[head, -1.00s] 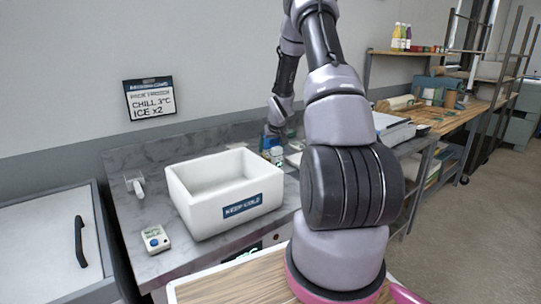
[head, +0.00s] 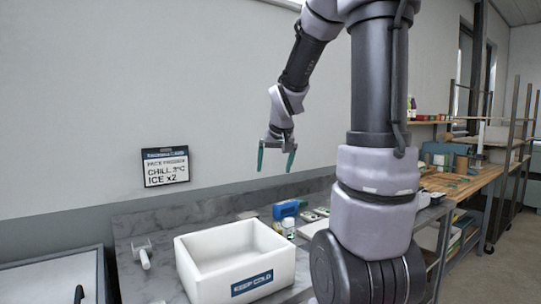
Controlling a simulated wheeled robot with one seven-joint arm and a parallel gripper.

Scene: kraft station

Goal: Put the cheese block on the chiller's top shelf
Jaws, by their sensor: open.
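My gripper (head: 276,164) is raised in front of the wall, above the back of the marble counter. Its two green fingers are spread apart with nothing between them. I cannot make out a cheese block in this view. No chiller shelf shows. A pale lidded unit (head: 45,282) with a dark handle stands at the lower left, cut off by the frame; I cannot tell whether it is the chiller.
A white open box (head: 215,284) labelled KEEP COLD stands on the marble counter (head: 135,225). Behind it are a blue item (head: 287,209) and a small white bottle (head: 289,228). A CHILL 3°C sign (head: 166,167) hangs on the wall. A wooden bench (head: 462,186) stands at right.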

